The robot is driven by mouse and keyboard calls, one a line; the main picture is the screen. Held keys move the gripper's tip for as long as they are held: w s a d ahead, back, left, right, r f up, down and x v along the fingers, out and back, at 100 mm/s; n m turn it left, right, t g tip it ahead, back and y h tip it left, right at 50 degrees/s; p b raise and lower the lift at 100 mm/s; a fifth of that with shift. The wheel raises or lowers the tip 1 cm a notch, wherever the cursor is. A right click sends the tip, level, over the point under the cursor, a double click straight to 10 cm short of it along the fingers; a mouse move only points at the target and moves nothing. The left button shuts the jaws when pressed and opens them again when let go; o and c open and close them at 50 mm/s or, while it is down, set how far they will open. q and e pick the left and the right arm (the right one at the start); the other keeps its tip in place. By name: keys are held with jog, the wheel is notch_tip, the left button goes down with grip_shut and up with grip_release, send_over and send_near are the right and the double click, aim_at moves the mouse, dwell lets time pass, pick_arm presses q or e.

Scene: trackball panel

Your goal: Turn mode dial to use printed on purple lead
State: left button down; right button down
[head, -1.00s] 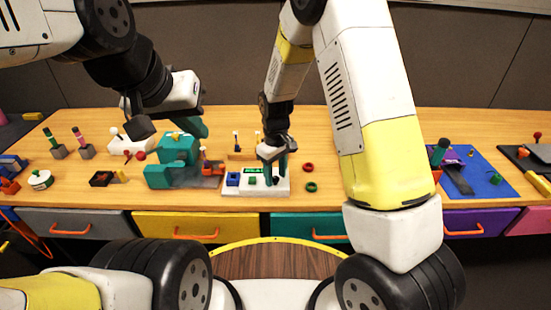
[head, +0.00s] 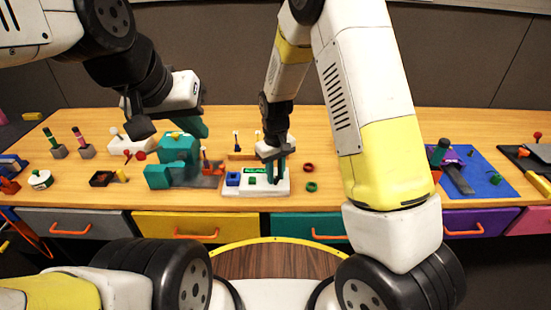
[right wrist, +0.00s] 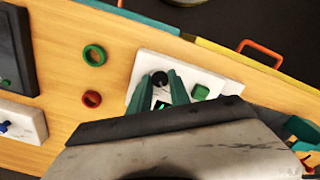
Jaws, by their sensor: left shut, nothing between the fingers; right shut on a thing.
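The white panel (head: 269,190) sits near the front edge of the table, left of my right forearm. It carries a blue block (head: 233,179), a green button (head: 252,181) and a small green display. In the right wrist view the panel (right wrist: 149,63) shows a round black dial (right wrist: 159,78) at the tips of my right gripper (right wrist: 164,84), beside the green button (right wrist: 201,92). My right gripper (head: 275,180) points down and is shut on the black dial. My left gripper (head: 203,132) is shut and empty above the table. I cannot make out a purple lead.
A red ring (head: 308,167) and a green ring (head: 311,187) lie right of the panel. A teal machine (head: 178,150) stands left of it. A blue mat (head: 490,180) lies at the right. Drawers with orange handles (head: 196,235) line the table front.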

aim_at(276, 178)
jog(key=m, duration=0.7)
dwell(0.6)
jog(key=c, duration=1.2)
grip_release()
jog(key=shift+r, duration=3.95)
